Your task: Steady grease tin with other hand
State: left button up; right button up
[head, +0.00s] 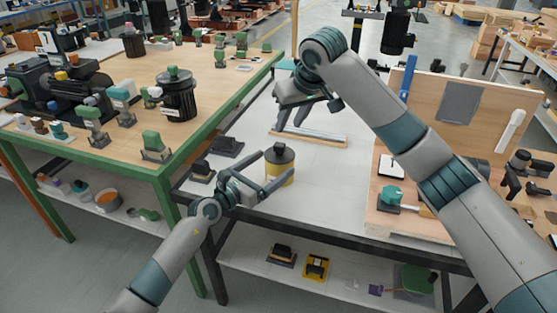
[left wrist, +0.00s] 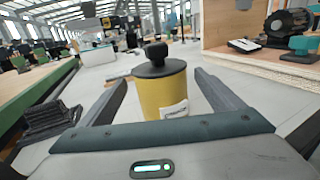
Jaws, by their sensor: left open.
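The grease tin (head: 279,172) is a yellow cylinder with a dark lid and knob, upright on the white table top. It also shows in the left wrist view (left wrist: 158,96), with a pale label low on its side. My left gripper (head: 276,164) is open, with one finger on each side of the tin. In the left wrist view its fingers (left wrist: 163,95) stand apart, with a gap between the tin and each finger. My right gripper (head: 292,119) is above the table behind the tin, fingers pointing down and apart, nothing visible between them.
A pale strip-like tray (head: 310,137) lies behind the tin. Dark blocks (head: 228,146) sit to its left. A wooden board station (head: 460,125) with a teal-handled tool (head: 391,197) stands at right. A green-edged wooden bench (head: 215,125) adjoins at left.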

aim_at(279, 161)
pick_arm(q)
jog(key=shift+x, duration=1.95)
jog(key=c, duration=1.5)
jog(key=o, duration=0.7)
jog(key=c, duration=0.4)
jog(key=shift+c, duration=0.2)
jog(key=shift+f, duration=0.15)
